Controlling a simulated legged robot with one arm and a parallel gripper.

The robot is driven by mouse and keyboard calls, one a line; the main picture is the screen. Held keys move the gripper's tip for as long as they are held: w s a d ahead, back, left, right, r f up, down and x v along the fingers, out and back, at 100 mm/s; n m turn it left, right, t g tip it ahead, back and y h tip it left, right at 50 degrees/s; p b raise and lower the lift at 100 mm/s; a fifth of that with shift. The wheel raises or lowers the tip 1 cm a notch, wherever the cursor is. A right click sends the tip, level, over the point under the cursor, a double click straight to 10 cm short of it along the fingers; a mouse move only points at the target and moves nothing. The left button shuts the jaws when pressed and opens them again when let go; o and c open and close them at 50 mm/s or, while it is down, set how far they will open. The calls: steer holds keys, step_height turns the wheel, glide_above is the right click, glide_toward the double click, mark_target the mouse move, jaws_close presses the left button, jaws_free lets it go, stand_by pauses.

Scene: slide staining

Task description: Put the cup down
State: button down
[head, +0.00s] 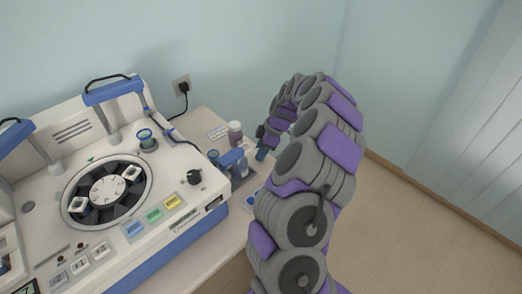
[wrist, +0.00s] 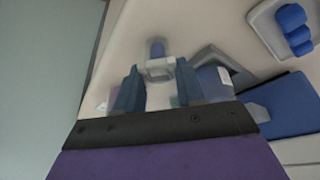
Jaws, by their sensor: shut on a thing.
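My gripper (wrist: 158,74) shows in the wrist view with its two blue fingers on either side of a pale, partly see-through thing, which I take to be the cup (wrist: 160,97). The fingers are shut on it. The cup's outline is blurred, and I cannot tell whether its base touches the counter. In the head view my gripper (head: 266,142) is over the right end of the counter, beside the bottles, and my own arm hides part of it. The cup cannot be made out clearly there.
The white staining machine (head: 45,235) with a round carousel fills the left of the head view. A white bottle with a purple cap (head: 235,138) stands on the counter (head: 203,120). In the wrist view, a tray with blue rolls (wrist: 293,25) lies upper right, and a small blue cylinder (wrist: 157,48) is beyond the fingers.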

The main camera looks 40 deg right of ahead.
steer(key=c, duration=0.7)
jaws_free()
steer(key=shift+f, duration=0.1)
